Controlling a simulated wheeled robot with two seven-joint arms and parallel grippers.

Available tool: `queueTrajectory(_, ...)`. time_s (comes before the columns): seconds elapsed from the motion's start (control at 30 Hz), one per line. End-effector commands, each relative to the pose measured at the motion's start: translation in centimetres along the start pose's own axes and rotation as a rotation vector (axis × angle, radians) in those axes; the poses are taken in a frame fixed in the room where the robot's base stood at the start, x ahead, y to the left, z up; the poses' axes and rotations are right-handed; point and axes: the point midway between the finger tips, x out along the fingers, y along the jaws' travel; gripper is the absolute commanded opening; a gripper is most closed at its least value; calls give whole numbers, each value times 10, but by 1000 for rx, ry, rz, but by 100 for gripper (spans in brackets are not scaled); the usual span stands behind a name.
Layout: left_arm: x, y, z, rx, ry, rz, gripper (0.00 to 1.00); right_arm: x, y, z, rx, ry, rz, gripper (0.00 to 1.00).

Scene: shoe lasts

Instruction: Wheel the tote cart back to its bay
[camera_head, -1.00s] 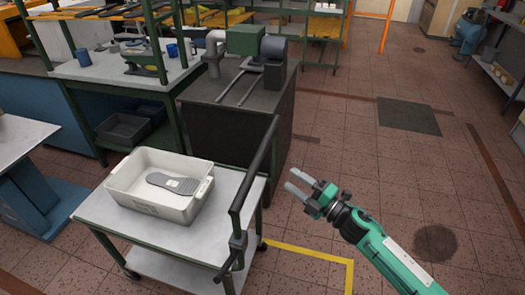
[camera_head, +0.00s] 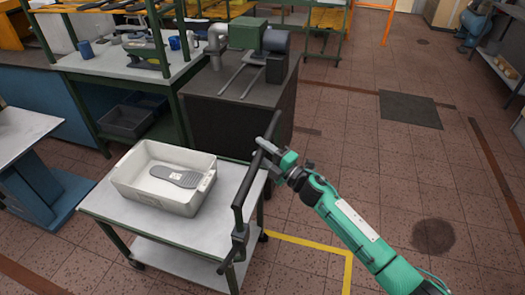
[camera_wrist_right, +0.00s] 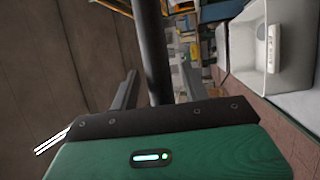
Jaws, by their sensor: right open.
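The tote cart (camera_head: 215,216) stands at lower left, with a pale top, green legs and a lower shelf. A white tote (camera_head: 145,197) sits on its top with a grey sole-shaped piece (camera_head: 178,176) inside. The cart's dark handle bar (camera_head: 243,190) rises along its right side. My right gripper (camera_head: 268,150) is at the bar's upper end. In the right wrist view the bar (camera_wrist_right: 154,50) passes between the two spread fingers (camera_wrist_right: 157,88), with gaps on both sides. A yellow floor line (camera_head: 312,244) forms a corner right of the cart. My left gripper is out of view.
A dark machine bench (camera_head: 235,120) stands just behind the cart. A workbench with blue mugs (camera_head: 175,43) is behind left. A blue-based table (camera_head: 45,190) is close at left. The tiled floor to the right is open, with a dark mat (camera_head: 409,110).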

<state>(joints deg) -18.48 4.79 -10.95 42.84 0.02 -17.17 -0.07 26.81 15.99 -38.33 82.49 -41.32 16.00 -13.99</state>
Motion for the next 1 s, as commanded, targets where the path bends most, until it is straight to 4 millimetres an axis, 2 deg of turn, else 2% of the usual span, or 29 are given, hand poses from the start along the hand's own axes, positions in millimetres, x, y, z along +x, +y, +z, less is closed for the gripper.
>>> queueTrajectory(0.1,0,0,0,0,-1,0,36,0,0,0,0,0,0,47)
queueTrajectory(0.33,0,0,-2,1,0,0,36,0,0,0,0,0,0,2)
queueTrajectory(0.37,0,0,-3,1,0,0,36,0,0,0,0,0,0,0)
queueTrajectory(0.57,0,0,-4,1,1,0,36,-2,0,1,1,-1,-1,0)
queueTrajectory(0.73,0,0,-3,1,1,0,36,-15,2,6,1,-1,-2,0)
queueTrajectory(0.87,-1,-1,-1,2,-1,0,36,-35,6,14,-1,-1,-4,0)
queueTrajectory(1.0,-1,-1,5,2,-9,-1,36,-67,11,27,-1,-2,-6,0)
